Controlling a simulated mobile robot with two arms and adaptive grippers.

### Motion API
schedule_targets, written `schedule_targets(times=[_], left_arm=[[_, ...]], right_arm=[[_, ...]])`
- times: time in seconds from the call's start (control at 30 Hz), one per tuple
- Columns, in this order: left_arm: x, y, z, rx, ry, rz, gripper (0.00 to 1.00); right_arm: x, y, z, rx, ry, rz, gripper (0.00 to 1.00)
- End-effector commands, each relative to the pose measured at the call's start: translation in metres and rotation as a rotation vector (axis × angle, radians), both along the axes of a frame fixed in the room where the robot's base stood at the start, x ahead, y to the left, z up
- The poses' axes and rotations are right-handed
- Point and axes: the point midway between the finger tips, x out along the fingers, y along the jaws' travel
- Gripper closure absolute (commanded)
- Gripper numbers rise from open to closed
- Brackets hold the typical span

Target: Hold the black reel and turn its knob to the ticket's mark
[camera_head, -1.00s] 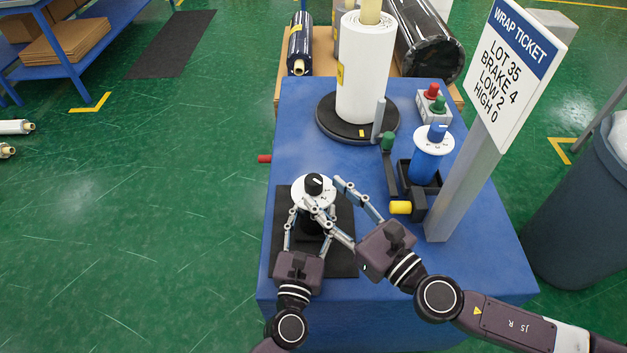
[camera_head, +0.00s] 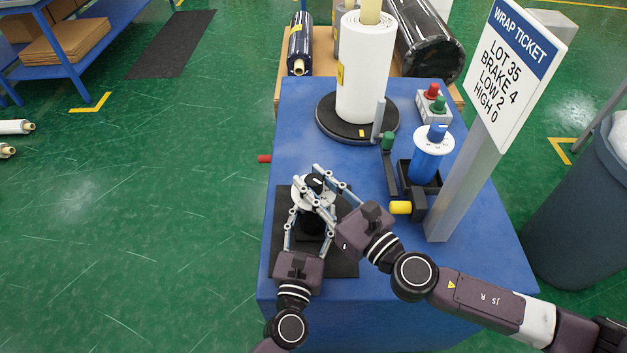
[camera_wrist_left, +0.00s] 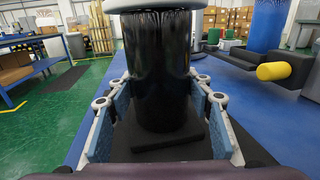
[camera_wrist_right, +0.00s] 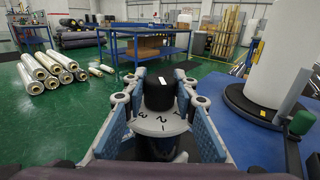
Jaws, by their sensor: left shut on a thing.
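The black reel (camera_head: 312,224) stands upright on a dark pad on the blue table, with a white numbered dial (camera_wrist_right: 158,124) and a black knob (camera_wrist_right: 159,94) on top. My left gripper (camera_wrist_left: 158,100) is shut on the reel's body below the dial. My right gripper (camera_wrist_right: 160,100) is open, with its fingers on either side of the knob and gaps showing. The knob has a white line on top; which numeral it points at I cannot tell. The wrap ticket (camera_head: 511,72) reads LOT 35, BRAKE 4, LOW 2, HIGH 0.
A blue reel (camera_head: 428,166) with a white dial sits in a black holder to the right, near a yellow-ended part (camera_head: 400,207). A white wrapped roll (camera_head: 366,75) stands on a black turntable behind. The ticket's grey post (camera_head: 455,195) rises on the right. The table's left edge is close.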

Motion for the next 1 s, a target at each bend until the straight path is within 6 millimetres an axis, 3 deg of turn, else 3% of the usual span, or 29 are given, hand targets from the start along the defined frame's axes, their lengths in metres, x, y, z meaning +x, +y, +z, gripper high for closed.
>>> schedule_targets(times=[0.03,0.13,0.7,1.0], left_arm=[[-0.0029,-0.0007,-0.0080,0.004,0.015,-0.005,0.96],[-0.0029,-0.0007,-0.0080,0.004,0.015,-0.005,0.96],[-0.0027,-0.0008,-0.0078,0.004,0.015,-0.005,0.96],[-0.0027,-0.0008,-0.0078,0.004,0.015,-0.005,0.96]], right_arm=[[-0.0006,0.0004,-0.0006,0.000,0.000,0.001,0.90],[-0.0007,0.0004,-0.0006,0.000,0.000,0.002,0.98],[-0.0012,0.0021,0.0000,0.005,0.001,-0.258,0.99],[-0.0013,0.0011,-0.0005,0.001,0.001,-0.277,0.99]])
